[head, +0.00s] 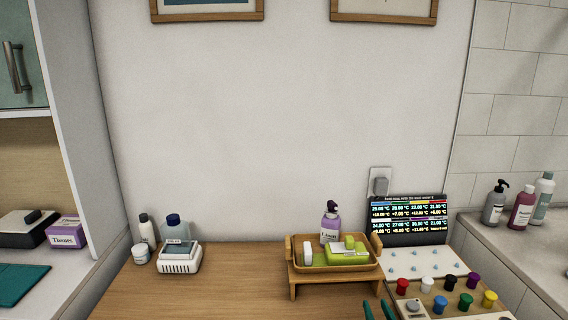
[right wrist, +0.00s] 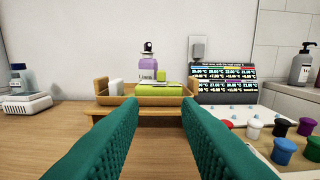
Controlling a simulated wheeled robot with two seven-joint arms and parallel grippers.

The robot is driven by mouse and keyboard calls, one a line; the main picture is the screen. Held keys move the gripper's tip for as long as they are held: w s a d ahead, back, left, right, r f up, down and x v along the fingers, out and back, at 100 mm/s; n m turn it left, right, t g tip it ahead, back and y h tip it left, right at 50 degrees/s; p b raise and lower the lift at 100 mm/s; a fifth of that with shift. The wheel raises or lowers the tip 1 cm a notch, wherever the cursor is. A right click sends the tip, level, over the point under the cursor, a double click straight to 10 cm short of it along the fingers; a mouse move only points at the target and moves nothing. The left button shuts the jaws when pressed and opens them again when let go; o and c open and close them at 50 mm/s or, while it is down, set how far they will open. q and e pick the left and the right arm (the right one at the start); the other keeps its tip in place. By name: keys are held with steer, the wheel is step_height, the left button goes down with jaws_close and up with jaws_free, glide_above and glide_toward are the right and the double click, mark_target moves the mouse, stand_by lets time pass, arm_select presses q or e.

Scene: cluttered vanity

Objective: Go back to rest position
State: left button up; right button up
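My right gripper (head: 378,309) shows at the bottom edge of the head view, right of centre, as two green fingertips with a gap between them. In the right wrist view its two green textured fingers (right wrist: 160,128) are apart, with nothing between them. The gripper is in front of the wooden tray stand (right wrist: 103,99) and does not touch it. My left gripper is not in view.
The wooden tray (head: 374,268) holds a purple bottle (head: 330,227) and a green pack (head: 347,257). Right of it are a display (head: 410,222) and a panel with several coloured knobs (head: 440,304). A white device (head: 180,262) stands left. The table's middle (head: 235,285) is clear.

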steer(key=s+a+f+n+g+y, duration=0.1)
steer(key=s+f+n+g, duration=0.1)
steer(key=s+f+g, duration=0.85)
steer(key=s+d+f+g+h, duration=0.1)
steer(key=s+f+g, duration=0.1)
steer(key=s, duration=0.8)
steer(key=s+f+g, duration=0.1)
steer(key=s+g, duration=0.1)
steer(key=s, duration=0.8)
step_height(320, 180, down, 27)
steer(key=s+g, duration=0.1)
steer(key=s, duration=0.1)
steer(key=s+d+f+g, duration=0.1)
steer(key=s+d+f, duration=0.2)
steer(key=s+f, duration=1.2)
steer(key=shift+s+d+f+h, duration=0.15)
steer(key=shift+s+f+h, duration=0.1)
steer(key=shift+s+h, duration=0.05)
